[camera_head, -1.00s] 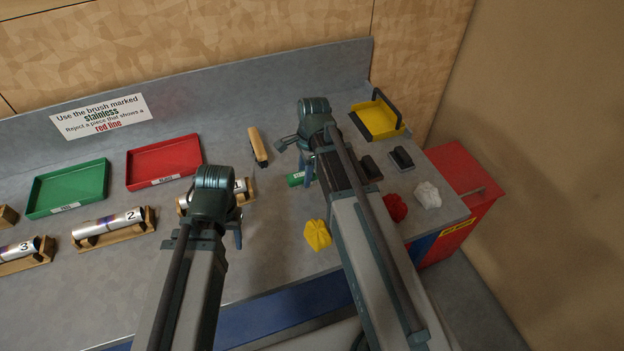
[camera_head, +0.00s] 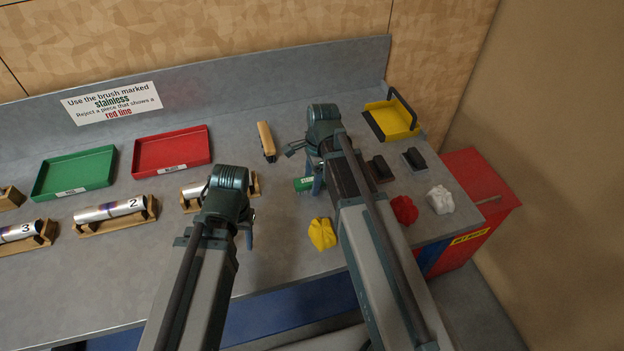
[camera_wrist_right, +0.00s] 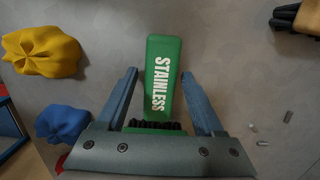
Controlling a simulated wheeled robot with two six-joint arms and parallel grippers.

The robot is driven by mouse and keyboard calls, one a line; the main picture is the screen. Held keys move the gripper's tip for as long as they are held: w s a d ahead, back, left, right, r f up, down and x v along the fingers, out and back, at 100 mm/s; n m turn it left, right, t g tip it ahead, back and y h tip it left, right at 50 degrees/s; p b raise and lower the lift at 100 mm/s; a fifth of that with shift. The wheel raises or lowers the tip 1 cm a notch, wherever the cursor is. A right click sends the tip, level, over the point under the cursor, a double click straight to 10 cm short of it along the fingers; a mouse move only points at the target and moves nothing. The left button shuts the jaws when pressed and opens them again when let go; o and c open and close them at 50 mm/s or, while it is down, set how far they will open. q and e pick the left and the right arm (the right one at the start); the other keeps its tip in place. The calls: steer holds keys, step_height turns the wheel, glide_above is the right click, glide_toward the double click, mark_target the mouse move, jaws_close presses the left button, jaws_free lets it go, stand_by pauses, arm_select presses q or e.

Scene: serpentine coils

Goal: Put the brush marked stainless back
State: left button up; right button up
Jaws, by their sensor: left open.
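The green brush (camera_head: 303,184), lettered STAINLESS in white, is at my right gripper (camera_head: 317,182), over the bench. In the right wrist view, the green brush (camera_wrist_right: 162,80) lies between the two fingers of my right gripper (camera_wrist_right: 160,76), with dark bristles near the palm. A narrow gap shows on the left; the right finger is close to the brush. I cannot tell whether they grip it. My left gripper (camera_head: 240,222) is open above the bench, in front of a cradle (camera_head: 252,190) holding a metal tube (camera_head: 194,189).
A wooden brush (camera_head: 266,141) lies behind. Green (camera_head: 75,172), red (camera_head: 172,151) and yellow (camera_head: 392,119) trays line the back. Yellow (camera_head: 322,234), red (camera_head: 404,210) and white (camera_head: 440,200) cloths lie forward and right. Dark blocks (camera_head: 414,159) and a red bin (camera_head: 478,200) stand right.

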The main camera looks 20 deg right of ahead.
arm_select(q)
steer(key=shift+r, duration=0.15)
arm_select(e)
steer(key=shift+r, duration=0.15)
step_height(320, 180, up, 12)
steer(key=d+p, duration=0.2)
steer(key=p, duration=1)
arm_select(q)
step_height(320, 180, up, 12)
arm_select(e)
steer(key=s+a+n+h, duration=0.2)
steer(key=s+a+n, duration=1)
steer(key=n, duration=0.9)
steer(key=shift+s+a+h, duration=0.2)
steer(key=shift+s+h, duration=0.1)
steer(key=shift+s, duration=0.85)
